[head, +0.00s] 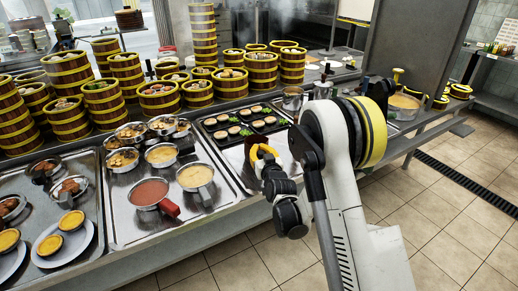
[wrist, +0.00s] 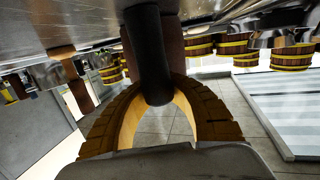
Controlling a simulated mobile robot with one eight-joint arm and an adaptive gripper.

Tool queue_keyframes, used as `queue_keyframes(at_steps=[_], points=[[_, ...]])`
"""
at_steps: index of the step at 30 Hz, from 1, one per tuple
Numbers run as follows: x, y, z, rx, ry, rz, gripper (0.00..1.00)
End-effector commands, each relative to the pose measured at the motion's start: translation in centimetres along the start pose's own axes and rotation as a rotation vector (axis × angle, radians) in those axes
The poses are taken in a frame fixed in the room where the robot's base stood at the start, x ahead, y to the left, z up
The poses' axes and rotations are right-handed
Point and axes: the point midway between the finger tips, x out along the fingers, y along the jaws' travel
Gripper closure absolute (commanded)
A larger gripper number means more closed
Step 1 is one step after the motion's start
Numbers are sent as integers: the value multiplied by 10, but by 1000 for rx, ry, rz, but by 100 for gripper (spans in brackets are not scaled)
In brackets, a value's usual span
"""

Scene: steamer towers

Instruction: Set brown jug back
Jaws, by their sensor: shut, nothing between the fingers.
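In the head view a small reddish-brown patch shows by the fingers, too covered to identify. I cannot tell whether the fingers touch it.
Steel pans of sauce (head: 195,176) stand left of my gripper, one with a red-brown handle (head: 168,208). Bamboo steamer towers (head: 203,35) crowd the back. The tiled floor (head: 440,210) at right is clear.

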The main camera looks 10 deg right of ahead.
Motion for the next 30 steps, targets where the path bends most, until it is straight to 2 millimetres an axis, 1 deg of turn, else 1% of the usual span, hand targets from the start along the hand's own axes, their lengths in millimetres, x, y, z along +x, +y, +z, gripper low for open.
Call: queue_keyframes(at_steps=[19, 20, 21, 23, 30], points=[[1, 0, 9, 0, -2, 0, 100], [1, 0, 9, 0, -2, 0, 98], [1, 0, 9, 0, -2, 0, 86], [1, 0, 9, 0, -2, 0, 69], [1, 0, 9, 0, -3, -1, 69]])
